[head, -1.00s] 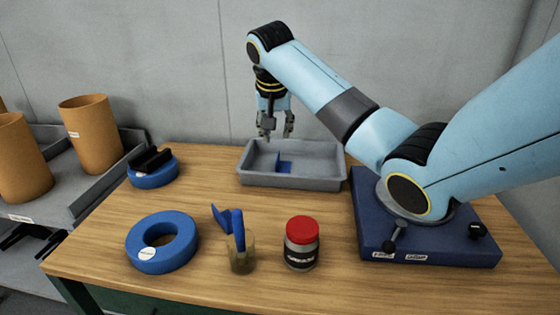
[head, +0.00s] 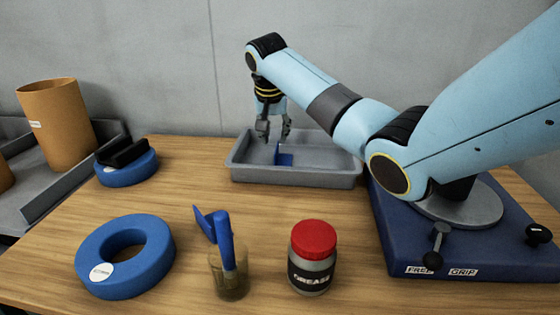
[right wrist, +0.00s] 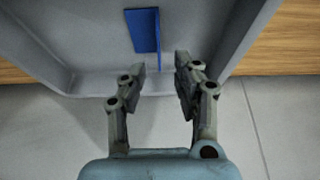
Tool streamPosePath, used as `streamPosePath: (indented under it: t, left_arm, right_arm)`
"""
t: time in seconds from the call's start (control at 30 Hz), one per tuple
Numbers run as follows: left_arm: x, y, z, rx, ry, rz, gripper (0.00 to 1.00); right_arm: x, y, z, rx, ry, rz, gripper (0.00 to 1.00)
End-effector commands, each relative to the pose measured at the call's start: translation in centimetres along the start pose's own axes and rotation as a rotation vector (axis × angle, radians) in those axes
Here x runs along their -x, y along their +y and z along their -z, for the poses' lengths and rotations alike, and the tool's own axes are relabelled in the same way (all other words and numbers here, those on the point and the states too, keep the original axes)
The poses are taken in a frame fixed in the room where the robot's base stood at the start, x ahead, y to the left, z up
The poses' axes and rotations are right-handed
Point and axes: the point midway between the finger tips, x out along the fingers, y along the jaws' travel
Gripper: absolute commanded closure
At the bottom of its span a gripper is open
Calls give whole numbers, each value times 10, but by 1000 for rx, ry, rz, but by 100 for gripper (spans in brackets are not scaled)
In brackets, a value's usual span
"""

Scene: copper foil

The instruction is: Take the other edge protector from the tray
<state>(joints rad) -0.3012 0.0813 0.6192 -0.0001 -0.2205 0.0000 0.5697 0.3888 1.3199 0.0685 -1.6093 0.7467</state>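One blue edge protector (head: 284,159), a small angled piece, lies in the grey tray (head: 300,177) at the back of the table. In the right wrist view the same edge protector (right wrist: 142,30) shows as a flat face with a thin upright flange, just beyond the fingertips. My right gripper (head: 273,133) points down over the back left part of the tray. In the right wrist view the gripper (right wrist: 163,66) is open, with nothing between its fingers, apart from the edge protector. My left gripper is not in view.
A blue ring (head: 93,255) lies front left; another blue ring (head: 127,172) with a black piece on it stands behind. A cup (head: 229,276) holding a blue item and a red-lidded grease jar (head: 313,262) stand in front. A blue base (head: 400,240) is at right.

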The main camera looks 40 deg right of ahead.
Motion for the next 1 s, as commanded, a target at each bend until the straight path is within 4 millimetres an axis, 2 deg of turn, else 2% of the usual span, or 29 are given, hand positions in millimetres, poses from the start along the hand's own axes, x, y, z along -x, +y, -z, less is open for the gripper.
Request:
streamPosePath:
  t: [0.27, 0.5, 0.77, 0.83, 1.0]
  left_arm:
    - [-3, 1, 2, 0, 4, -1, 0]
    - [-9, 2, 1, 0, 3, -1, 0]
    - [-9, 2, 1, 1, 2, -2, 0]
    - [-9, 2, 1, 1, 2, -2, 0]
    - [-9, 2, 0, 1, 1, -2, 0]
  right_arm:
    - [-28, 1, -1, 0, -1, -1, 69]
    - [-64, 2, -1, -1, -1, 0, 69]
    - [-68, 2, 0, 0, 1, 1, 69]
    - [-68, 2, 0, 0, 1, 1, 74]
    - [-68, 2, 0, 1, 0, 1, 97]
